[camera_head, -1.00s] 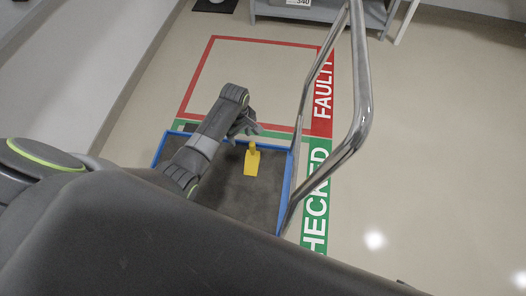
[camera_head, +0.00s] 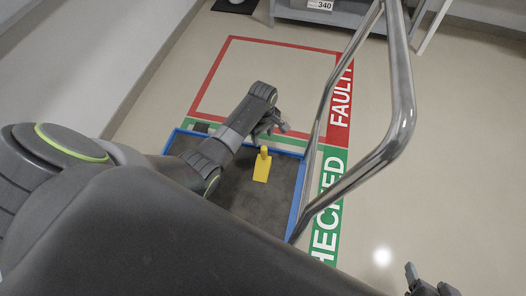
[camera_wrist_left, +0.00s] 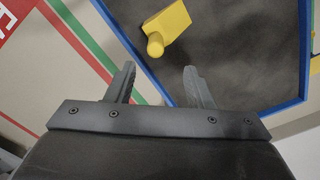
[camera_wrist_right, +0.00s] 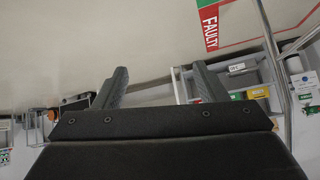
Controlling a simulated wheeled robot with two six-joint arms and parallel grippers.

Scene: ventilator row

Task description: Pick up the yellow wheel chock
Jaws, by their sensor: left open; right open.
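The yellow wheel chock (camera_head: 262,167) lies on the dark bed of a blue-rimmed cart (camera_head: 302,192) in the head view. It also shows in the left wrist view (camera_wrist_left: 168,24), where its knob points towards my fingers. My left gripper (camera_head: 279,124) is above the cart's far edge, a little beyond the chock. In the left wrist view its fingers (camera_wrist_left: 160,84) are open and empty, and the chock is ahead of them, apart. My right gripper (camera_head: 432,284) is at the bottom right of the head view, away from the cart. Its fingers (camera_wrist_right: 148,86) are open and empty.
A bent chrome handle (camera_head: 400,100) rises at the cart's right side. Red "FAULTY" (camera_head: 340,105) and green "CHECKED" (camera_head: 328,205) floor markings lie around the cart. A grey shelf (camera_head: 345,15) stands at the back. The floor on the right is clear.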

